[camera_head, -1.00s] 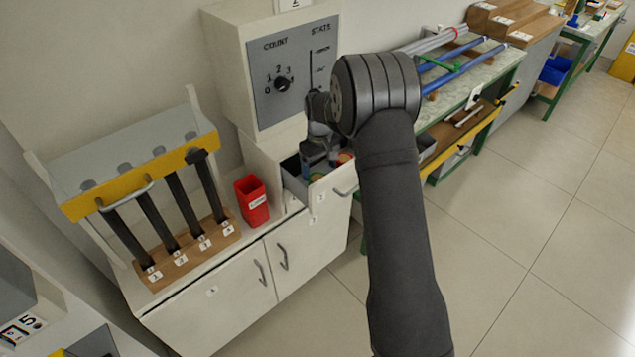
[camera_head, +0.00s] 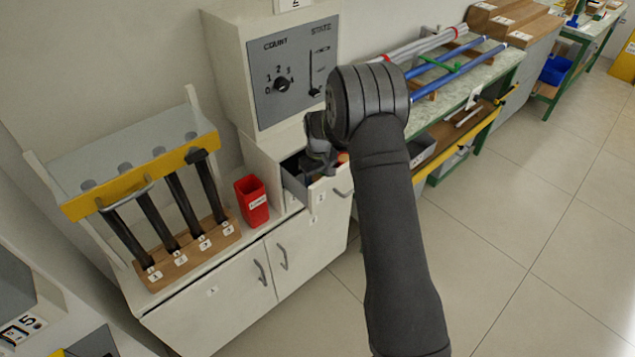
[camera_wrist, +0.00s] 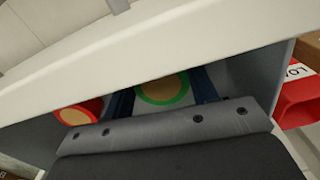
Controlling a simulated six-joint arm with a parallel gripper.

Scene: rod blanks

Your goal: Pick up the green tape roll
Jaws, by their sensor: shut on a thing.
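The green tape roll (camera_wrist: 164,90) shows in the wrist view as a green ring with a tan middle, inside the open drawer (camera_wrist: 190,32). My gripper (camera_wrist: 166,97) is down in the drawer with one dark blue finger on each side of the roll, shut on it. The lower part of the roll is hidden behind my gripper's body. In the head view my gripper (camera_head: 318,165) reaches into the drawer (camera_head: 322,197), and the green roll cannot be made out there.
A red roll (camera_wrist: 80,113) lies in the drawer left of the green one. A red bin (camera_head: 252,200) stands on the counter beside the drawer. A cabinet with a dial and lever (camera_head: 292,75) rises behind. A rack of dark rods (camera_head: 165,215) stands at left.

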